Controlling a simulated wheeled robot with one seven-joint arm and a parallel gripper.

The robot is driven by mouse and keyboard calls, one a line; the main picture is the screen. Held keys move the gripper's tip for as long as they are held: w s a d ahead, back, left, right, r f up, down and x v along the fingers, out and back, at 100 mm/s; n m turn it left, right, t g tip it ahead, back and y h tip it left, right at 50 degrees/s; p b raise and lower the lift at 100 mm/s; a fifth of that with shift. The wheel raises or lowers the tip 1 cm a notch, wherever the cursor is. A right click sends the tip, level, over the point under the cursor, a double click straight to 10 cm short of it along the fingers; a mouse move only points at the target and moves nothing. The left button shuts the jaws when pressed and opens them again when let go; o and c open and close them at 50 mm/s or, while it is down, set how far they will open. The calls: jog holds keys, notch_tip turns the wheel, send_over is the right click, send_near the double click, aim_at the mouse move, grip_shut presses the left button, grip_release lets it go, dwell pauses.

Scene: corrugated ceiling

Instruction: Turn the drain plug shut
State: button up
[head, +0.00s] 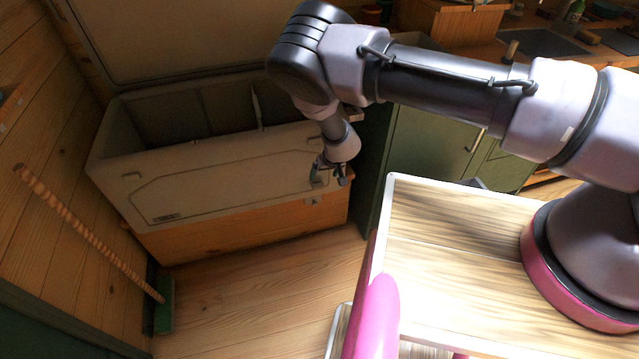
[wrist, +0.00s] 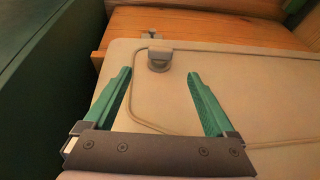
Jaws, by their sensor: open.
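The drain plug (wrist: 158,60) is a small grey round fitting with a raised grip, on the pale front panel of the cooler chest (head: 225,178). In the wrist view it shows just beyond and between the two green fingertips of my gripper (wrist: 158,74). The fingers are apart, with one on each side of the plug's line, and they hold nothing. In the head view my gripper (head: 330,174) is at the chest's lower right front, and I cannot make out the plug clearly there. Contact with the panel cannot be told.
The chest's lid (head: 190,35) is raised. A green cabinet (head: 430,140) stands right of the chest. A broom (head: 90,235) leans at the left wall. A wood-topped cart (head: 450,260) is in the foreground. Wooden floor (head: 250,300) in front of the chest is clear.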

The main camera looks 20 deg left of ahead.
aim_at(318, 186)
jog(key=x, duration=1)
jog(key=shift+a+f, duration=0.1)
jog(key=shift+f, duration=0.1)
